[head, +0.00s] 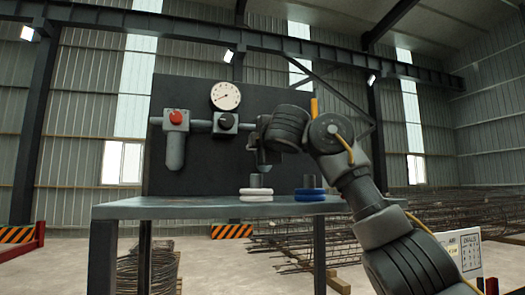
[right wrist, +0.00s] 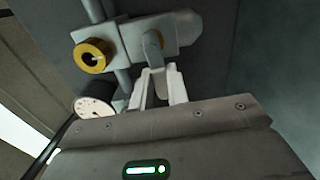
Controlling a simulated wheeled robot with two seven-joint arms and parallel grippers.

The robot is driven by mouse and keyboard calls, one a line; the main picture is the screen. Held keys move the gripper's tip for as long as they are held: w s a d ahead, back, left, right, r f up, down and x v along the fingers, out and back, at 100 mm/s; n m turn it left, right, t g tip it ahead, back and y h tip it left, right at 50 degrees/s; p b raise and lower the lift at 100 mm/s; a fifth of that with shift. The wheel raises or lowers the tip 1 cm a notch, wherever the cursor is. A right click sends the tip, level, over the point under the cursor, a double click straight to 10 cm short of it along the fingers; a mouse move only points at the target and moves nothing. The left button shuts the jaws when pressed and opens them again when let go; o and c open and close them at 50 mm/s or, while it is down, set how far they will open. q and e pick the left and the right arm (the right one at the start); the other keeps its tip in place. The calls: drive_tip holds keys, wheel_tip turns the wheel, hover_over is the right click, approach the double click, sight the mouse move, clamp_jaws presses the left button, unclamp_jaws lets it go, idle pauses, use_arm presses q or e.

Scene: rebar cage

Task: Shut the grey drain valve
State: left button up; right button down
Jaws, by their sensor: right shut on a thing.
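My right gripper (right wrist: 157,82) is shut on a grey lever handle (right wrist: 152,46), seen in the right wrist view. The handle sits on a grey valve body (right wrist: 180,28) fixed to the dark panel. I take it to be the grey drain valve. In the head view my right arm and hand cover this spot, so the fingers and the handle are hidden there. How far the handle is turned cannot be told. My left gripper is in neither view.
A red knob (head: 176,117), a black knob (head: 225,121) and a round gauge (head: 225,96) are on the dark panel (head: 205,160). A yellow ring (right wrist: 91,55) is beside the handle. White rings (head: 257,195) and blue rings (head: 309,195) stand on the grey table (head: 170,207).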

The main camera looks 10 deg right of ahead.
drive_tip(key=shift+r+m, duration=0.15)
drive_tip(key=shift+m, duration=0.15)
idle(0.4)
drive_tip(key=c, duration=1.4)
unclamp_jaws()
drive_tip(key=shift+o, duration=0.2)
drive_tip(key=shift+s, duration=0.1)
drive_tip(key=s+b, duration=0.7)
drive_tip(key=s, duration=0.3)
drive_tip(key=shift+s+d+b, duration=0.3)
drive_tip(key=shift+d, duration=0.05)
drive_tip(key=shift+d, duration=0.1)
